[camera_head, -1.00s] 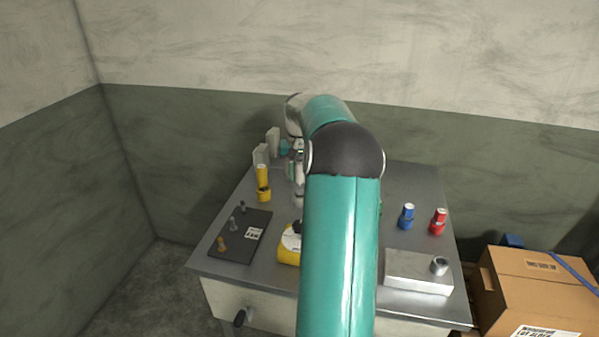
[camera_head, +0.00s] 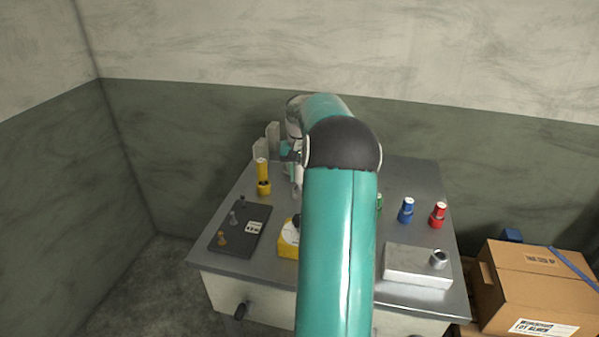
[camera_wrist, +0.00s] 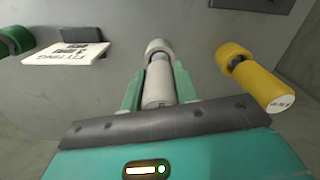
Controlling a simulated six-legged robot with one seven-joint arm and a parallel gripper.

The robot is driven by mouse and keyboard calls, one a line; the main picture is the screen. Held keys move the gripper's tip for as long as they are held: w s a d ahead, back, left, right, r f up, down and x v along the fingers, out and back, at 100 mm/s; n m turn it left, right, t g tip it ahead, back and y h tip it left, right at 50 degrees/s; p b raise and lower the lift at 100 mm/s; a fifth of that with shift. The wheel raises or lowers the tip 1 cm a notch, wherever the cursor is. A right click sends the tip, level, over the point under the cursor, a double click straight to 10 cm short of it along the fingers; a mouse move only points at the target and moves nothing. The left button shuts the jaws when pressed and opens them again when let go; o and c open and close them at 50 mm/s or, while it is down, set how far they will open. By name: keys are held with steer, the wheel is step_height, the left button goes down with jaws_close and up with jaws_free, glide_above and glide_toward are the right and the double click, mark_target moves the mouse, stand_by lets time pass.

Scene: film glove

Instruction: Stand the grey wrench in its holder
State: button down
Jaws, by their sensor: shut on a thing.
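The grey wrench (camera_wrist: 158,82) is a pale cylinder with a wider collar at its far end. In the wrist view it sits between the two teal fingers of my gripper (camera_wrist: 160,88), which are shut on it. In the head view my gripper (camera_head: 292,155) is at the back left of the metal table, partly hidden by my arm; a pale part of the wrench (camera_head: 297,176) shows below it. I cannot tell whether the wrench touches the table. A silver block with a round socket (camera_head: 415,263), possibly the holder, lies at the table's front right.
A yellow tool (camera_wrist: 256,80) stands close to the right of my gripper. A cardboard box (camera_head: 535,285) stands right of the table.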

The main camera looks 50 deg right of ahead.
steer(key=shift+f, duration=0.5)
steer(key=c, duration=1)
jaws_free()
step_height(320, 180, up, 10)
steer(key=shift+f, duration=0.15)
steer(key=shift+a, duration=0.1)
steer(key=shift+d, duration=0.2)
steer(key=shift+w, duration=0.15)
